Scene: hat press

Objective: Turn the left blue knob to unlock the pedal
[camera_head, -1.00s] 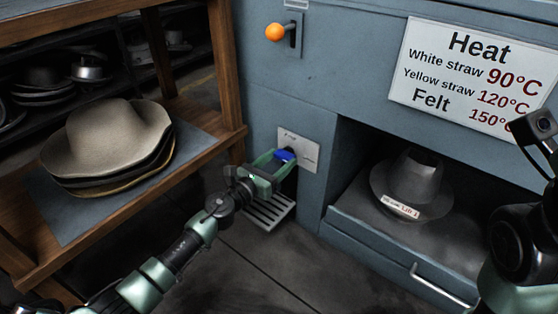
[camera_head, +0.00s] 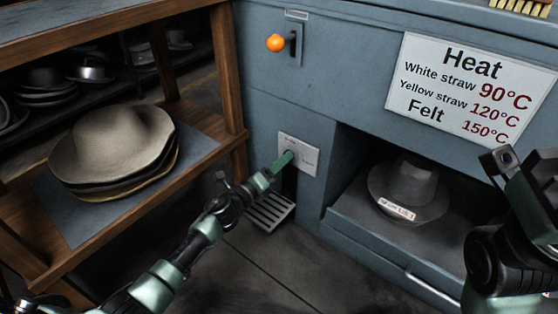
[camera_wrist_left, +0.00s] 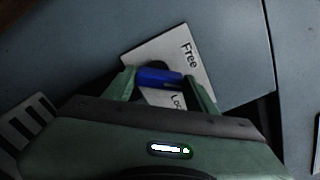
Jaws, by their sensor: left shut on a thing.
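My left gripper (camera_head: 287,160) is at the white plate (camera_head: 299,153) on the blue-grey press front. In the left wrist view its two fingers (camera_wrist_left: 160,82) are shut on the blue knob (camera_wrist_left: 160,77). The knob is hidden behind the gripper in the head view. The plate reads "Free" at its upper part in the wrist view, and the other word is partly covered. The slotted pedal (camera_head: 269,211) is low on the press, below the gripper. My right arm shows at the right edge, but its fingers are not visible.
A wooden shelf with stacked hats (camera_head: 118,150) stands left of my left arm. An orange-knobbed lever (camera_head: 276,43) is above on the press. A grey hat (camera_head: 409,188) sits in the open compartment to the right. A heat sign (camera_head: 465,88) is above it.

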